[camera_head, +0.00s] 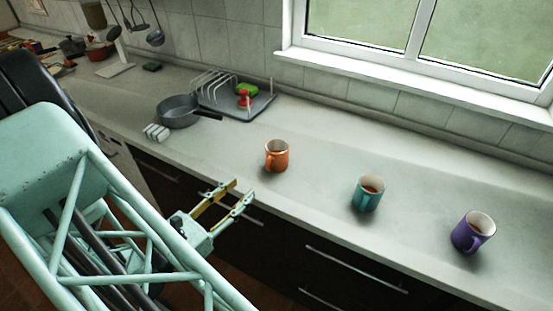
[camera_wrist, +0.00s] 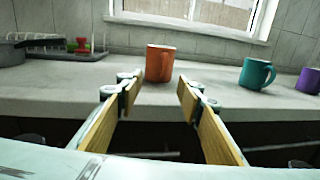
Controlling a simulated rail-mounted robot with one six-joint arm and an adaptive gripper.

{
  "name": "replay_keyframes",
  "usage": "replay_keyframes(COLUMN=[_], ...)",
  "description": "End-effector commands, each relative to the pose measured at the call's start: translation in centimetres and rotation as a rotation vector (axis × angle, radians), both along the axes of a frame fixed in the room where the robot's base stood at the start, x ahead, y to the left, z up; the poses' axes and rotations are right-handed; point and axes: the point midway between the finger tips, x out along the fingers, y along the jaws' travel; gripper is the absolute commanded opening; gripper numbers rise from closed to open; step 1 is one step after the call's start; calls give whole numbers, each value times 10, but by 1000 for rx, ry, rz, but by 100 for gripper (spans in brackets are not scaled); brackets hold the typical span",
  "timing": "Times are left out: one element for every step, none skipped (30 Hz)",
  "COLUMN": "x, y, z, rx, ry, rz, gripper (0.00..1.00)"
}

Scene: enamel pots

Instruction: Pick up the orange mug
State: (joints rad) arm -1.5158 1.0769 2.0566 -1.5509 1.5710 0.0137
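In the wrist view the orange mug (camera_wrist: 160,64) is straight ahead, beyond the gap between my fingertips. My gripper (camera_head: 242,191) is open and empty, just off the counter's front edge and apart from the mug. Its two yellow-padded fingers (camera_wrist: 156,88) are spread wide in the wrist view.
A teal mug (camera_head: 368,194) and a purple mug (camera_head: 472,233) stand to the right on the counter (camera_head: 320,185). A grey pan (camera_head: 177,112) and a dish rack (camera_head: 250,103) are at the back left. Space around the orange mug is clear.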

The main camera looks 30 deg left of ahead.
Motion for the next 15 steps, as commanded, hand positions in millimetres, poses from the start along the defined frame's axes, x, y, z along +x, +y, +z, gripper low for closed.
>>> replay_keyframes(x=[5, 8, 12, 15, 17, 22, 25, 28, 32, 35, 38, 43, 46, 49, 53], y=[-1, -1, -2, -2, -2, -3, -3, -3, -3, -3, -3, -4, -4, -5, -5], z=[0, 0, -1, -1, -1, -1, -1, -1, -1, -1, -1, -1, -1, -1, -1], rx=[0, 0, 0, 0, 0, 0, 0, 0, 0, 0, 0, 0, 0, 0, 1], ry=[0, 0, 0, 0, 0, 0, 0, 0, 0, 0, 0, 0, 0, 0, 0], rz=[-2, -3, -2, -2, -2, -2, -3, -3, -2, -2, -2, -2, -3, -3, -2], gripper=[34, 34, 34, 34, 34, 34, 34, 34, 34, 34, 34, 34, 34, 34, 34])
